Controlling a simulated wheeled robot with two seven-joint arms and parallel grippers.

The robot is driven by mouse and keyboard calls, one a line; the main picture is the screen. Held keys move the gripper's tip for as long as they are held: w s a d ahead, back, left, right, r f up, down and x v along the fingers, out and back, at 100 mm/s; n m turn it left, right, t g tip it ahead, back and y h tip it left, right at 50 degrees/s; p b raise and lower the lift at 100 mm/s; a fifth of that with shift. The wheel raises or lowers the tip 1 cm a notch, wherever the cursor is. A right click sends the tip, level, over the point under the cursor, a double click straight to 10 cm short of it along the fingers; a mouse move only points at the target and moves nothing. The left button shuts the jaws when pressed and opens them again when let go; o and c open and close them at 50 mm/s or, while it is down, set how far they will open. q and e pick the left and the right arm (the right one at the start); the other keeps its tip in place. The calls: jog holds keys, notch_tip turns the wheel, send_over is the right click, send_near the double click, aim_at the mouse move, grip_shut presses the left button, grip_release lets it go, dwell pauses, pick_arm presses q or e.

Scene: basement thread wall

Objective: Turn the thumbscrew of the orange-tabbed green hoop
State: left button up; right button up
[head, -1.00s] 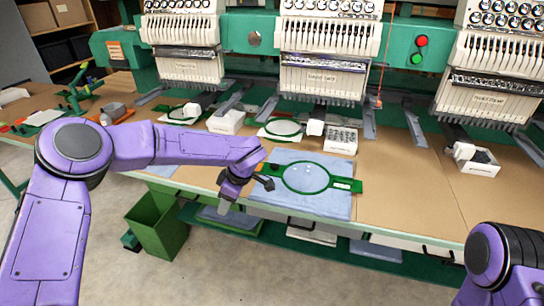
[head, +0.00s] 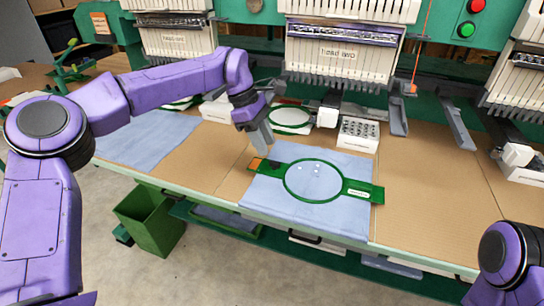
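The green hoop (head: 287,181) lies flat on a light blue cloth (head: 330,217) on the table. Its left arm ends in an orange tab (head: 257,163); its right arm carries a white label (head: 358,193). A small dark part (head: 274,164), possibly the thumbscrew, sits beside the orange tab; it is too small to make out clearly. My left gripper (head: 265,148) points down just above and behind the orange-tabbed end, apart from the hoop as far as I can see. Its grey fingers overlap in this view, so their opening is unclear. My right gripper is out of view.
Another hoop (head: 289,117) lies behind, near a white box of small parts (head: 358,134). Embroidery heads (head: 343,70) stand along the back. A green bin (head: 151,219) is below the table's front edge. The table right of the cloth (head: 420,200) is bare.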

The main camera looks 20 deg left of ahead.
aim_at(273, 161)
pick_arm(q)
jog(key=x, duration=0.5)
jog(key=shift+w+a, duration=0.2)
jog(key=shift+w, duration=0.05)
jog(key=shift+s+d+f, duration=0.1)
jog(key=shift+d+f, duration=0.05)
jog(key=shift+f, duration=0.05)
grip_shut()
